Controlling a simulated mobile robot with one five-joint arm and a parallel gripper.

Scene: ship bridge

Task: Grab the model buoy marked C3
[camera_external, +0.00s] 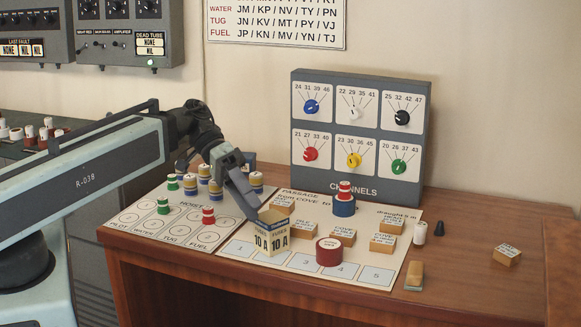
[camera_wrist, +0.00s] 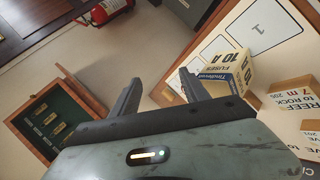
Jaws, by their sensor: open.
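A red and white piece (camera_external: 344,190) stands on a blue drum on the passage chart (camera_external: 238,249). I cannot read a C3 mark on any of them. My gripper (camera_external: 252,192) is above the boards, just behind the yellow and cream fuse box (camera_external: 273,236). In the wrist view my gripper (camera_wrist: 158,84) is open with nothing between its fingers, and the fuse box (camera_wrist: 232,68) is right of them.
Wooden blocks (camera_external: 343,229) and a dark red drum (camera_external: 328,251) stand on the chart. The channels panel (camera_external: 360,176) rises behind.

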